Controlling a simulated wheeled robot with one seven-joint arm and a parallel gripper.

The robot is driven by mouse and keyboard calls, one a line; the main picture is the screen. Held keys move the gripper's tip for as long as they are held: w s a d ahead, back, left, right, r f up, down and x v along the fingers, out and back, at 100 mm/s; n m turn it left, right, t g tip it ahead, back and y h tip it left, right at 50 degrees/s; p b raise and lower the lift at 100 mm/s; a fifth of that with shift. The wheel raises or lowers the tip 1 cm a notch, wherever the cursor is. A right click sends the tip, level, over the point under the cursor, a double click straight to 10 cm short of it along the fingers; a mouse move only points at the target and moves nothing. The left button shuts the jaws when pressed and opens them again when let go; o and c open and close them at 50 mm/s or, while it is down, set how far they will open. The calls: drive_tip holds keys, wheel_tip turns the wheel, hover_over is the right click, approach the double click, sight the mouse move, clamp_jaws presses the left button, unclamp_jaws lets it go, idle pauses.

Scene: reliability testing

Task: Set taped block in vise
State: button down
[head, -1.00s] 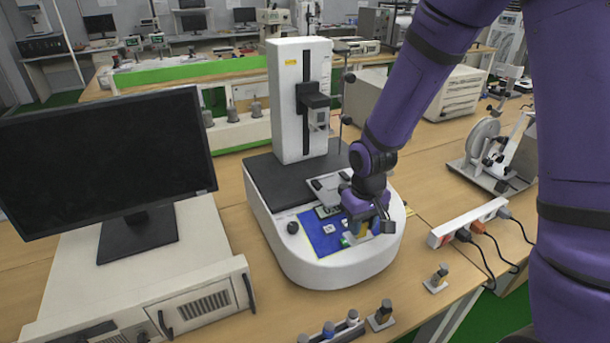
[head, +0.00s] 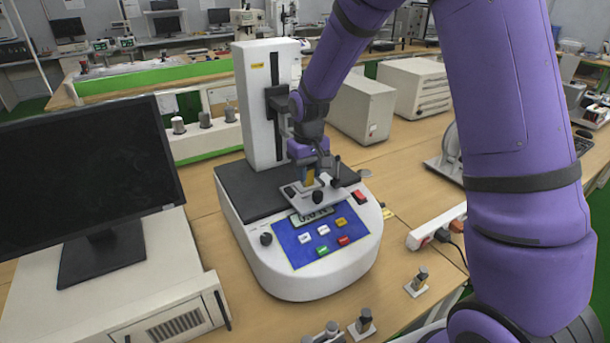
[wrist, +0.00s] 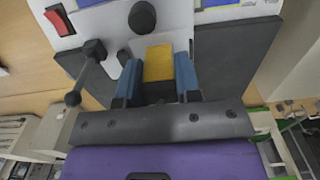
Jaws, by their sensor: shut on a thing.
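My gripper (head: 308,180) is shut on the taped block (head: 308,174), which shows yellow between the fingers. In the wrist view the yellow block (wrist: 158,62) sits between my two blue fingers (wrist: 158,75). The vise (head: 328,197) is a light grey plate with dark knobs and a lever, mounted on the tester in front of its column. My gripper is right over the vise in the head view. Whether the block touches the vise or lies between its jaws cannot be told. The vise's lever (wrist: 88,72) shows left of my fingers in the wrist view.
The white tester (head: 300,275) has a blue keypad (head: 320,241) at its front and a tall column (head: 262,110) behind the vise. A monitor (head: 85,185) stands at left. A power strip (head: 425,232) and small metal fixtures (head: 418,281) lie at right and front.

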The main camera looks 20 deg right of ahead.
drive_tip(key=w, duration=0.4)
drive_tip(key=shift+d+f, duration=0.2)
drive_tip(key=shift+d, duration=0.15)
drive_tip(key=shift+f, duration=1.75)
drive_tip(key=shift+f, duration=0.1)
drive_tip(key=c, duration=0.8)
unclamp_jaws()
drive_tip(key=s+d+r+t, duration=0.1)
drive_tip(key=s+r, duration=0.3)
drive_tip(key=r, duration=0.7)
drive_tip(key=s+d+r, duration=0.1)
drive_tip(key=s+r, duration=0.2)
drive_tip(key=r, duration=0.7)
drive_tip(key=s+d+r+t, duration=0.1)
drive_tip(key=s+r, duration=0.1)
drive_tip(key=s, duration=0.7)
drive_tip(key=s+d+r+m+t, duration=0.1)
drive_tip(key=s+d+r+t, duration=0.1)
drive_tip(key=s, duration=0.7)
drive_tip(key=s+d+r+m+t, duration=0.1)
drive_tip(key=s+r, duration=0.2)
drive_tip(key=s, duration=0.7)
drive_tip(key=shift+d+r, duration=0.25)
drive_tip(key=shift+d, duration=0.15)
